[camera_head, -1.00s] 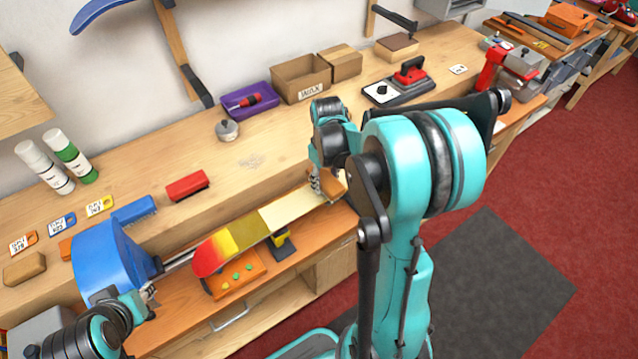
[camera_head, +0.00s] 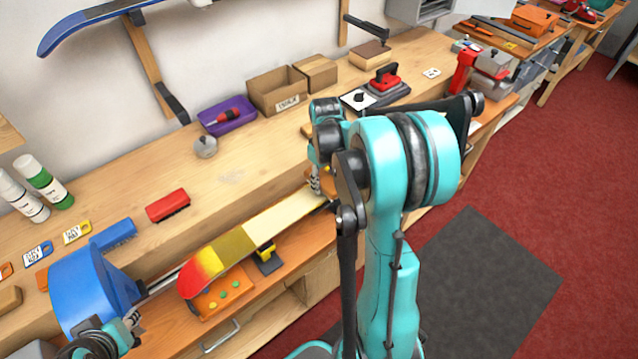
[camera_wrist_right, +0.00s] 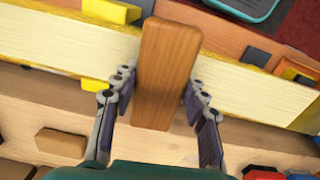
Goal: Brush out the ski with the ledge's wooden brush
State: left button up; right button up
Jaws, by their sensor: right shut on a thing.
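The ski (camera_head: 240,243), red at its tip and yellow to cream along its length, lies base up along the front of the bench. It also runs across the right wrist view (camera_wrist_right: 60,45). My right gripper (camera_head: 316,184) is at the ski's far part. In the right wrist view its fingers (camera_wrist_right: 160,84) are shut on the wooden brush (camera_wrist_right: 165,70), a plain brown block that lies across the ski. Whether its bristles touch the ski is hidden. My left gripper (camera_head: 132,320) is at the lower left, beside a blue drum-shaped thing; its opening is unclear.
The blue drum-shaped thing (camera_head: 88,290) stands near the ski's tip. A red brush (camera_head: 168,206) and a blue brush (camera_head: 113,235) lie on the ledge. Behind are a purple tray (camera_head: 228,126), a cardboard box (camera_head: 277,95) and a red iron (camera_head: 384,78). An orange tray (camera_head: 222,298) sits below the ski.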

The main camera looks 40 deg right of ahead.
aim_at(249, 236)
jog(key=shift+d, duration=0.9)
jog(key=shift+s+a, duration=0.1)
jog(key=shift+a, duration=1.75)
jog(key=shift+s+a, duration=0.1)
jog(key=shift+a, duration=5.05)
jog(key=shift+s+a+b, duration=0.1)
jog(key=shift+a+b, duration=0.2)
jog(key=shift+a, duration=3.25)
jog(key=shift+s+a+f, duration=0.1)
jog(key=shift+s+a, duration=0.05)
jog(key=shift+a, duration=3.25)
